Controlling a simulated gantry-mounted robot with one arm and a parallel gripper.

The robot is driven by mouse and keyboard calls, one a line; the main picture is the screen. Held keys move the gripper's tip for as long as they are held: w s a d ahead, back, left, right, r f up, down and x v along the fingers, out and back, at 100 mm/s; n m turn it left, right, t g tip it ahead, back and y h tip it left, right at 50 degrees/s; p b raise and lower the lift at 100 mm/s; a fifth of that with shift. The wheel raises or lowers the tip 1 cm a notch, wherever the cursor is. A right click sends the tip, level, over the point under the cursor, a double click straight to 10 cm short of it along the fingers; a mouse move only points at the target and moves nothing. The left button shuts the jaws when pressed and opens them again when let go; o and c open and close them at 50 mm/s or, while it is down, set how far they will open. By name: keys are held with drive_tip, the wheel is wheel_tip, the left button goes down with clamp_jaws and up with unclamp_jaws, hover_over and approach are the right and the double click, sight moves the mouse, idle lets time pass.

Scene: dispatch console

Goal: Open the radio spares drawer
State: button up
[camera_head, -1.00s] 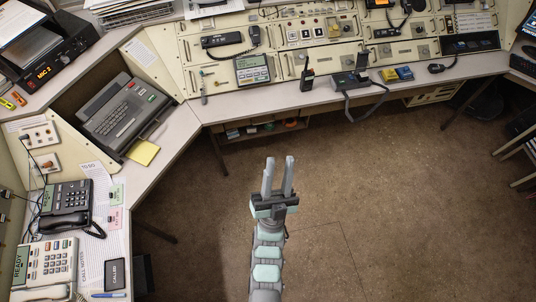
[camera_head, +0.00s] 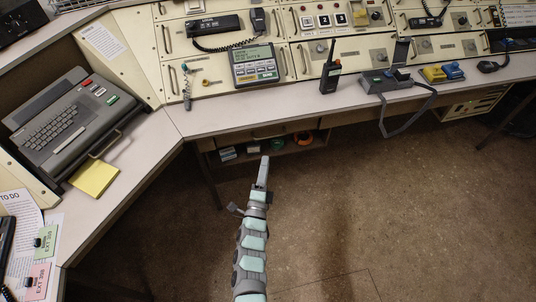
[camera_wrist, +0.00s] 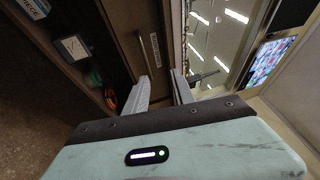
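A dark brown drawer front (camera_wrist: 128,28) fills the upper middle of the wrist view, with a thin bar handle (camera_wrist: 143,52) and a small pale label (camera_wrist: 156,50) too small to read. In the head view the drawer front (camera_head: 266,131) shows only as a narrow strip under the desk edge, and it looks closed. My gripper (camera_head: 264,160) is below and in front of it, seen edge-on. In the wrist view my gripper (camera_wrist: 164,86) has its two fingers apart with nothing between them. The fingertips are near the handle; I cannot tell the exact gap.
An open shelf (camera_head: 283,153) with several small items is below the drawer. The desk edge (camera_head: 300,120) overhangs above my gripper. A desk leg (camera_head: 208,175) stands to the left. A strap (camera_head: 408,122) hangs over the desk edge to the right. The floor (camera_head: 400,200) is clear.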

drive_tip(key=f+b+x, duration=0.2)
drive_tip(key=b+x, duration=0.1)
drive_tip(key=x, duration=0.8)
drive_tip(key=shift+w+a+f+m+b, duration=0.3)
drive_tip(key=shift+w+a+f+b, duration=0.1)
drive_tip(key=shift+f, duration=0.1)
drive_tip(key=shift+c, duration=0.4)
